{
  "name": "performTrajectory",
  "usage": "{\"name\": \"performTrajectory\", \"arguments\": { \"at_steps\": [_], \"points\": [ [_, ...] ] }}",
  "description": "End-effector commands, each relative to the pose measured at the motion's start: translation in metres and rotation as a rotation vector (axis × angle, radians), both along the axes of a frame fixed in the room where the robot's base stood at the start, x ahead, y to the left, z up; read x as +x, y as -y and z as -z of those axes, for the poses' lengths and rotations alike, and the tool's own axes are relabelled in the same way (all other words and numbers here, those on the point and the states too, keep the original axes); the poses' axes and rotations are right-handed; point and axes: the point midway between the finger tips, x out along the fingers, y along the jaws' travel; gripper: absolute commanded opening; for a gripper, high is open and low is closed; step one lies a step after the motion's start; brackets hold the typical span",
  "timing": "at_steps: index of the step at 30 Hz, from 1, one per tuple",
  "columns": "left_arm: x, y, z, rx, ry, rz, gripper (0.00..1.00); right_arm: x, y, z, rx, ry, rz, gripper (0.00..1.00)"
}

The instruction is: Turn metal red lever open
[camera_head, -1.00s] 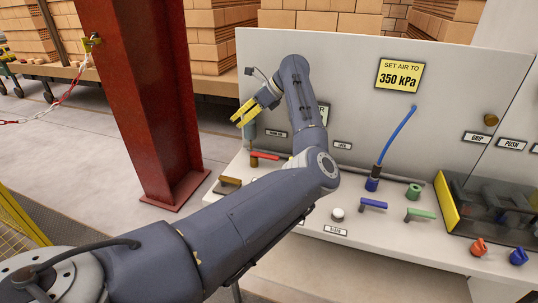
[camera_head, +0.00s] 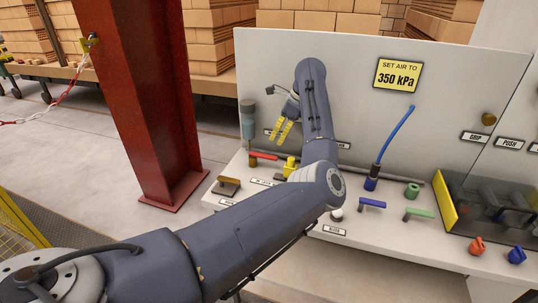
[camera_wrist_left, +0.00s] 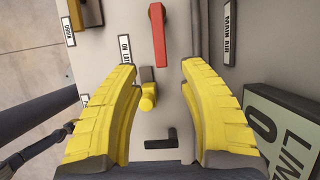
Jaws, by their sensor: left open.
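The red lever (camera_head: 264,156) is a flat bar on the light grey bench ledge, near the foot of the back panel. In the left wrist view the red lever (camera_wrist_left: 157,35) stands upright in the picture, just beyond the fingertips. My left gripper (camera_head: 284,130) is open and empty, above and to the right of the lever. In the left wrist view its yellow ribbed fingers (camera_wrist_left: 160,72) are spread wide, and the lever is outside them. My right gripper is not in view.
A yellow knob (camera_head: 290,166) stands right of the lever; it also shows between the fingers in the wrist view (camera_wrist_left: 148,96). A grey-blue cylinder (camera_head: 248,122) is at left. Blue (camera_head: 372,204) and green (camera_head: 419,213) handles lie further right. A red column (camera_head: 150,100) stands left.

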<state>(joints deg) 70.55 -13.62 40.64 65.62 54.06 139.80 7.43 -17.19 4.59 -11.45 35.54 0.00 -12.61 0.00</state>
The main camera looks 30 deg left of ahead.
Motion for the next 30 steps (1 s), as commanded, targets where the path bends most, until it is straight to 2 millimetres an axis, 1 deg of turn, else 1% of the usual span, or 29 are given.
{"name": "performTrajectory", "arguments": {
  "at_steps": [1,6,12,15,21,30],
  "points": [
    [-0.002,-0.004,0.01,0.001,-0.003,-0.002,0.42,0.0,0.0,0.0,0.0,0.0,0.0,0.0],
    [-0.004,-0.016,0.037,0.003,-0.002,-0.002,0.42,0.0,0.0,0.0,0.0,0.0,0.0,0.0],
    [-0.007,-0.027,0.065,0.003,-0.002,0.0,0.42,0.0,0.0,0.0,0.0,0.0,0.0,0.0],
    [-0.008,-0.031,0.076,0.002,-0.002,0.001,0.42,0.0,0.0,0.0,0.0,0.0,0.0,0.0],
    [-0.009,-0.036,0.089,0.002,0.0,0.0,0.42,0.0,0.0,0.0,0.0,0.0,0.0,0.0],
    [-0.009,-0.038,0.094,0.001,0.0,0.001,0.42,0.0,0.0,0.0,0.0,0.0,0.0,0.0]
  ]
}}
